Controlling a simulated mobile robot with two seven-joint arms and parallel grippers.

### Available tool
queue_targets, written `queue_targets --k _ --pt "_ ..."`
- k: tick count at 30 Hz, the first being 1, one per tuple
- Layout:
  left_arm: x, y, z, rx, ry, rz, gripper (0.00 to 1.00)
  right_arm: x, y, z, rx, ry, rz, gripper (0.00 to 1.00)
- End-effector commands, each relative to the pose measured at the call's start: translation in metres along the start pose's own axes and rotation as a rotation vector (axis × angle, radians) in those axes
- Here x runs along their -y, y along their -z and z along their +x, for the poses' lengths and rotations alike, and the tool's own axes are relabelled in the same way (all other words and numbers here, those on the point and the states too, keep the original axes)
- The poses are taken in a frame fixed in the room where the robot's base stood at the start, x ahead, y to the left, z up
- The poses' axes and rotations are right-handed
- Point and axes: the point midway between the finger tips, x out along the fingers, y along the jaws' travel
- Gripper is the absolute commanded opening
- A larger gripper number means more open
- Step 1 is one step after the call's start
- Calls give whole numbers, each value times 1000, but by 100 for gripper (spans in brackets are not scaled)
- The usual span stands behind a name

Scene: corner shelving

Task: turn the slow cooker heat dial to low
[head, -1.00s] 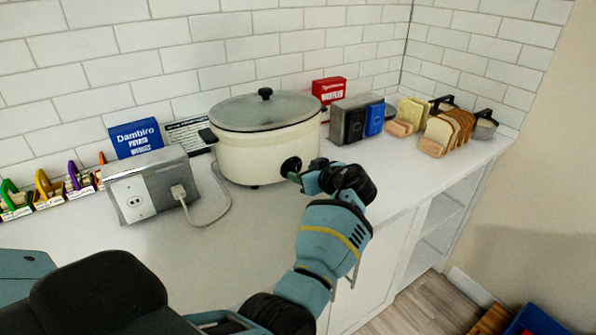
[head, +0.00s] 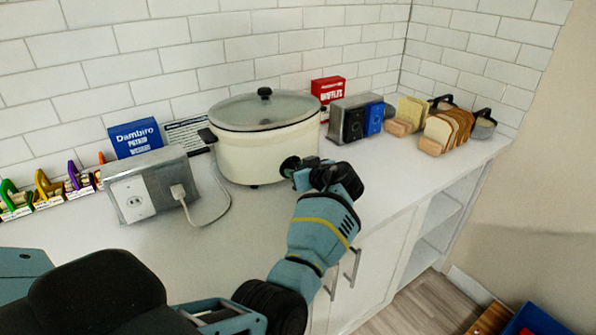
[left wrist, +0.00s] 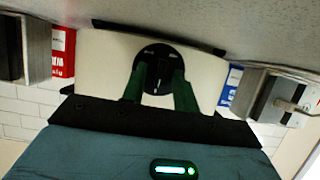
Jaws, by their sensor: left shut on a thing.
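The slow cooker (head: 250,150) is a cream oval pot with a glass lid and black knob, standing on the white counter against the tiled wall. Its round black heat dial (left wrist: 157,58) is on the front face, and shows with a white pointer mark in the left wrist view. My left gripper (head: 290,167) is at the dial on the pot's front right. In the left wrist view its two green fingers (left wrist: 158,88) lie on either side of the dial's grip, shut on it. The dial's small markings are too blurred to read. My right gripper is not in view.
A metal outlet box (head: 147,186) with the cooker's plug and looping cord stands left of the pot. A blue box (head: 136,139), a red box (head: 328,92), a toaster (head: 355,118) and bread racks (head: 447,130) line the wall. The counter front is mostly clear.

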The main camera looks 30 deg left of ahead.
Motion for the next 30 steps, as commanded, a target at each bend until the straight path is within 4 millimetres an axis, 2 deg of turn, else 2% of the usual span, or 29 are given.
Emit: queue_targets --k 8,14,30 --pt "-1 -1 0 -1 16 41 7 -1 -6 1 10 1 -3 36" --pt "-2 -2 1 -1 59 144 7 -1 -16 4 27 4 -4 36" --pt "-6 -4 2 -3 251 605 7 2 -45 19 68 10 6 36"
